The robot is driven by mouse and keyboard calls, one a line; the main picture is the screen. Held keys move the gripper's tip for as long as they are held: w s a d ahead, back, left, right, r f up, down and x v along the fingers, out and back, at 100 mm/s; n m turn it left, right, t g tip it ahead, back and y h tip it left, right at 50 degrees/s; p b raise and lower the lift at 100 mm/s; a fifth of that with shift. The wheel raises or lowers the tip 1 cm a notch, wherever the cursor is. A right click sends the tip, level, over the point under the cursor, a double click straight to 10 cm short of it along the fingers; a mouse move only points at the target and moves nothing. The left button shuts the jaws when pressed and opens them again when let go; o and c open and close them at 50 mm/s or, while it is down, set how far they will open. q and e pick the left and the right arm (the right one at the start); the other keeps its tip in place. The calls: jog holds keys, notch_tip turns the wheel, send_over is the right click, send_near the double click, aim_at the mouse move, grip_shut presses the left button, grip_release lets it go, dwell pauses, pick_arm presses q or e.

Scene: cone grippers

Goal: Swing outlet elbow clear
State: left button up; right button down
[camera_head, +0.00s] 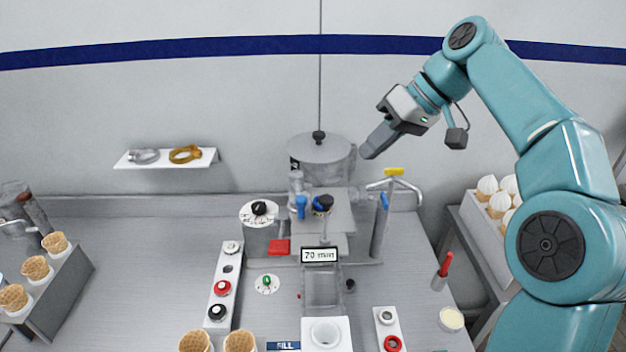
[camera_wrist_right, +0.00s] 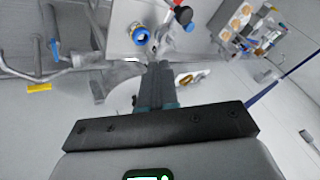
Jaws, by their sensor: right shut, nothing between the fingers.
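A bent metal pipe with a yellow grip (camera_head: 394,171) stands at the right side of the central machine, with a blue-handled post (camera_head: 381,226) beside it. The yellow grip also shows at the left of the right wrist view (camera_wrist_right: 40,87). A clear fitting with a blue lever (camera_head: 299,205) stands on the machine's left part; I cannot tell which fitting is the outlet elbow. My right gripper (camera_head: 368,152) is shut and empty, in the air beside the lidded grey vessel (camera_head: 322,165) and apart from the yellow grip. My left gripper is out of view.
A wall shelf (camera_head: 205,160) holds a grey and an amber ring. Waffle cones (camera_head: 36,268) stand in a holder at left, and white-topped cones (camera_head: 487,188) at right. A red-handled tool (camera_head: 444,268) stands upright at right. The left counter is mostly clear.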

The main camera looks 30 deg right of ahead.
send_near(298, 192)
jog(key=s+d+f, duration=0.2)
jog(key=s, duration=0.1)
jog(key=a, duration=0.1)
jog(key=a+f, duration=0.1)
jog(key=a, duration=0.1)
jog(key=w+a, duration=0.1)
jog(key=a, duration=0.1)
jog(key=shift+w+f, duration=0.1)
jog(key=shift+f, duration=0.3)
jog(key=shift+d, duration=0.2)
